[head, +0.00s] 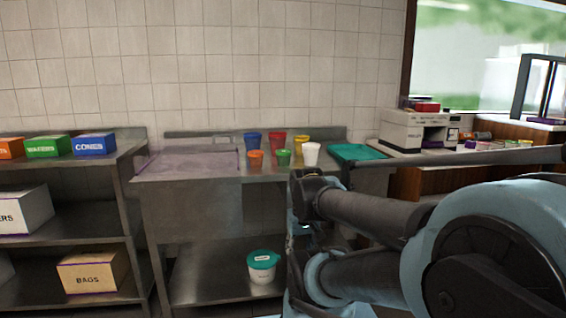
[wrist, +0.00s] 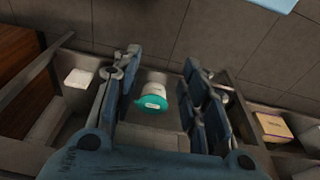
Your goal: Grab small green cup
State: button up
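The small green cup (head: 283,157) stands upright on the steel counter, in the front row between a small orange cup (head: 255,159) and a white cup (head: 311,154). My gripper (wrist: 162,62) is open, with nothing between its fingers in the wrist view. A teal-lidded white tub (wrist: 153,103) shows beyond the gap, on the lower shelf. I cannot make out the green cup in the wrist view. In the head view my arm stands to the right of the cups, and its gripper cannot be clearly made out.
Blue (head: 253,141), red (head: 277,142) and yellow (head: 300,144) cups stand behind the front row. A teal tray (head: 357,152) lies to the right. The counter's left part (head: 190,166) is clear. A shelf unit with boxes (head: 95,144) stands at the left.

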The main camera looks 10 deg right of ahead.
jog(key=o, duration=0.4)
jog(key=shift+r, duration=0.1)
jog(key=o, duration=0.6)
jog(key=r, duration=0.2)
jog(key=shift+w+r, duration=0.3)
jog(key=w+d+r+n+t+y, duration=0.1)
jog(key=w+d+r+t, duration=0.15)
jog(key=w+r, duration=1.45)
jog(key=w+d+r+n+t, duration=0.1)
jog(key=w+d+r, duration=0.2)
jog(key=w+r, duration=1.4)
send_over(287, 160)
notch_tip(287, 160, down, 14)
jog(key=shift+w+r, duration=0.15)
jog(key=shift+r, duration=0.05)
jog(key=shift+a+x, duration=0.1)
jog(key=shift+x, duration=1.2)
jog(key=shift+a+x, duration=0.15)
jog(key=shift+x, duration=1.15)
